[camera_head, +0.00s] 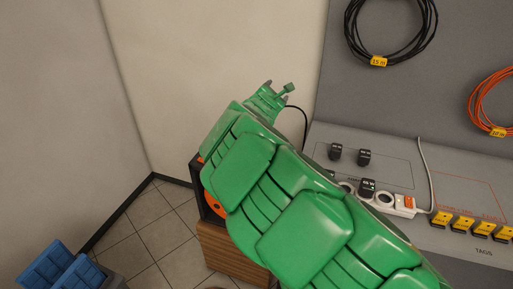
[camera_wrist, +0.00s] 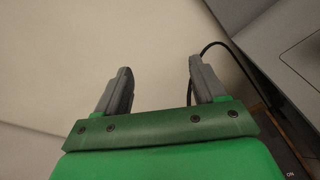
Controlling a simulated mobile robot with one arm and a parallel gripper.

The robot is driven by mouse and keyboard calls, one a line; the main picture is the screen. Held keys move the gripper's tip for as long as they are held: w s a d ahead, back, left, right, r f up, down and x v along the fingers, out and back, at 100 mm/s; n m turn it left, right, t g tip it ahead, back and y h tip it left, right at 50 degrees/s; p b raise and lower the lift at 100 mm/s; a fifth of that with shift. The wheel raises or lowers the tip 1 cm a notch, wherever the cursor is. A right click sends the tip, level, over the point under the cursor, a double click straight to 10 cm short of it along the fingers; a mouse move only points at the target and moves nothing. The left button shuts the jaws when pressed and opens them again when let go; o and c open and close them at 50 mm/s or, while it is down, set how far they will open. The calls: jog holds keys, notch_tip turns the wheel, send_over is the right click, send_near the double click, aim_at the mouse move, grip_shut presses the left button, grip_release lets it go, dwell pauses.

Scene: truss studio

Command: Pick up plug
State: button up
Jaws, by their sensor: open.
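Two small black plugs with white lettering stand on the grey bench in the head view, one on the left (camera_head: 335,151) and one on the right (camera_head: 364,157). A third black plug (camera_head: 367,186) sits at the white power strip (camera_head: 403,205), which my arm partly covers. I cannot tell which plug the task means. My gripper (camera_head: 278,93) is raised to the left of the bench, apart from the plugs. In the wrist view my gripper (camera_wrist: 160,68) is open, with nothing between its fingers and a pale wall beyond.
A black cable (camera_head: 304,118) runs behind my gripper to the bench. Yellow tags (camera_head: 461,224) lie at the bench's right. Black (camera_head: 378,61) and orange (camera_head: 497,130) cable coils hang on the grey panel. An orange-and-black box stands on a wooden crate (camera_head: 228,248). Blue bins (camera_head: 72,270) stand lower left.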

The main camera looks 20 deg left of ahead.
jog(key=s+a+f+n+g+y, duration=0.4)
jog(key=a+f+n, duration=0.3)
jog(key=a+f, duration=0.65)
jog(key=d+f+n, duration=0.1)
jog(key=d+f, duration=0.1)
jog(key=f, duration=0.1)
jog(key=d+f+n, duration=0.1)
jog(key=d+f, duration=0.1)
jog(key=d+f+n+h, duration=0.1)
jog(key=d+f, duration=0.2)
jog(key=shift+f+t, duration=0.3)
jog(key=shift+f, duration=0.05)
jog(key=shift+w+d+f, duration=0.1)
jog(key=shift+w+f, duration=0.05)
jog(key=shift+f, duration=0.1)
jog(key=shift+w+a+f, duration=0.1)
jog(key=shift+w+a, duration=0.15)
jog(key=shift+w, duration=0.2)
jog(key=shift+w+f, duration=0.25)
jog(key=shift+w, duration=0.35)
jog(key=shift+x, duration=2.55)
